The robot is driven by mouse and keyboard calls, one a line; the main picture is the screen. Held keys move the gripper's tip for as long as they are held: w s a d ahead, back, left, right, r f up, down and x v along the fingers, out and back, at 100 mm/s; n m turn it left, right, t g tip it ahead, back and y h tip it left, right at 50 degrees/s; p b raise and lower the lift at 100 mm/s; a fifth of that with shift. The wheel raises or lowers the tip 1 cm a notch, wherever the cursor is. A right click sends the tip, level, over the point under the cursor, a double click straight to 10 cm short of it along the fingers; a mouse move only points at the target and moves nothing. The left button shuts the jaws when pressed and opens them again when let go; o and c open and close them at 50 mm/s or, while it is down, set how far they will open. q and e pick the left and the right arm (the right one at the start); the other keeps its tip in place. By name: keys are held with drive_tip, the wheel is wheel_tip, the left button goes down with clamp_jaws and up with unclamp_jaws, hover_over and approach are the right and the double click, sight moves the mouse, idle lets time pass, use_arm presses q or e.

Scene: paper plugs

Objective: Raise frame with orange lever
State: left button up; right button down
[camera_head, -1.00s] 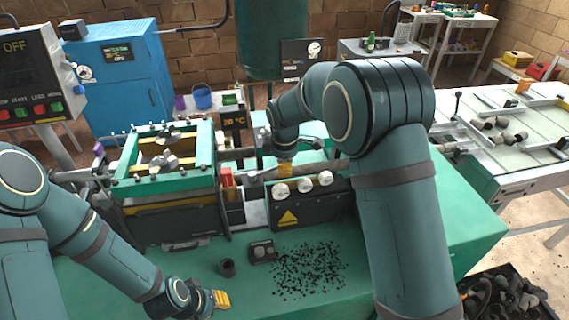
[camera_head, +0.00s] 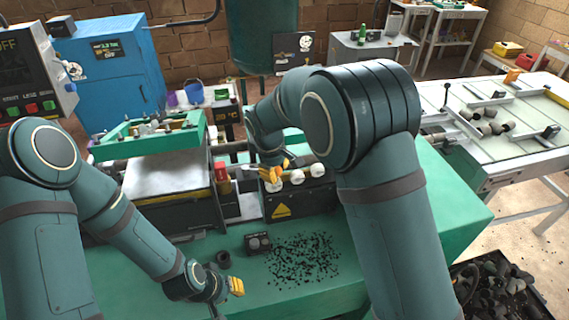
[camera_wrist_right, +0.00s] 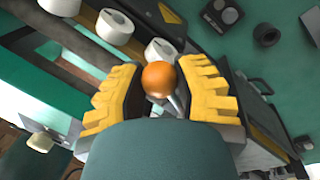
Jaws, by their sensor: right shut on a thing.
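The orange lever's ball knob (camera_wrist_right: 158,79) shows between the yellow fingers of my right gripper (camera_wrist_right: 160,92) in the right wrist view, with its thin rod below it. My right gripper is shut on it. In the head view this gripper (camera_head: 273,174) is at the front of the machine, by the white knobs, and hides the lever. The green frame (camera_head: 185,138) stands raised above a bare silver plate (camera_head: 165,177), at the machine's left. My left gripper (camera_head: 236,286) is low over the green table front, away from the machine; its finger opening is too small to judge.
White round knobs (camera_head: 318,170) sit close to my right gripper. A red block (camera_head: 221,172) stands between the plate and the knobs. Black granules (camera_head: 303,258), a small black box (camera_head: 258,243) and a dark ring (camera_head: 223,257) lie on the green table (camera_head: 440,215).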

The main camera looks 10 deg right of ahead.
use_arm(q)
drive_tip(key=shift+r, duration=0.15)
drive_tip(key=shift+r+p, duration=0.25)
drive_tip(key=shift+p, duration=0.05)
drive_tip(key=shift+r+p, duration=0.6)
drive_tip(key=shift+r, duration=0.1)
use_arm(e)
drive_tip(key=s+a+m+g, duration=0.2)
drive_tip(key=s+a+m, duration=0.3)
drive_tip(key=m, duration=0.6)
drive_tip(key=shift+a+h, duration=0.4)
drive_tip(key=shift+a, duration=0.8)
drive_tip(key=c, duration=0.6)
unclamp_jaws()
use_arm(q)
drive_tip(key=shift+a, duration=0.1)
